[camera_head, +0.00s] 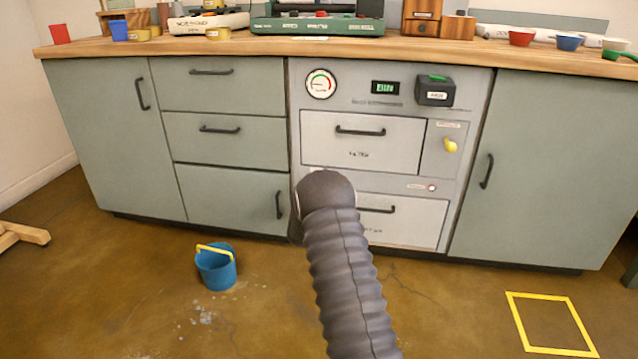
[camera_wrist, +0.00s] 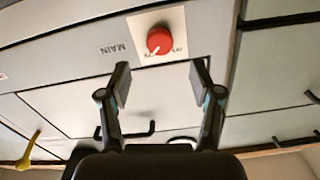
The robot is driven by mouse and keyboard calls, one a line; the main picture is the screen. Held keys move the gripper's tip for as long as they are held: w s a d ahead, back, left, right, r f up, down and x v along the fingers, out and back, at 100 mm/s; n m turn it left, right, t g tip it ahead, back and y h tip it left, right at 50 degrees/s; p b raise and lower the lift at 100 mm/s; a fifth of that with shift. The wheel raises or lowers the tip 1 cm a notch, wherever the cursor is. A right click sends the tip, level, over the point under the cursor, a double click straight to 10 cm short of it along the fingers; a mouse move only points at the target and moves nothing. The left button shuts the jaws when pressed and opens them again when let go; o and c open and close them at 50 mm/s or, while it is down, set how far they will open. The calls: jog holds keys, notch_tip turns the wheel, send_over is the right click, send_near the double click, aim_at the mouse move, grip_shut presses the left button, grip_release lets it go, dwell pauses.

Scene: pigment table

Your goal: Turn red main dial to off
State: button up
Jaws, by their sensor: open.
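The red main dial (camera_wrist: 160,41) is a round knob on a pale plate (camera_wrist: 170,20), beside the word MAIN, which appears upside down in the wrist view. A white mark shows at the knob's lower left edge; the small lettering around it is too blurred to read surely. My gripper (camera_wrist: 160,76) is open, its two fingers apart and empty. The dial sits just beyond the fingertips, roughly centred between them, and is not touched.
Drawer handles (camera_head: 360,132) stick out from the panel near the dial. A yellow lever (camera_head: 450,145) is above it. A blue bucket (camera_head: 215,267) stands on the floor at left, and a yellow square (camera_head: 550,323) marks the floor at right. The countertop (camera_head: 250,42) holds several items.

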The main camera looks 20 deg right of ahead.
jog(key=x, duration=0.6)
jog(key=shift+w+d, duration=0.25)
jog(key=shift+w, duration=0.05)
jog(key=c, duration=1.1)
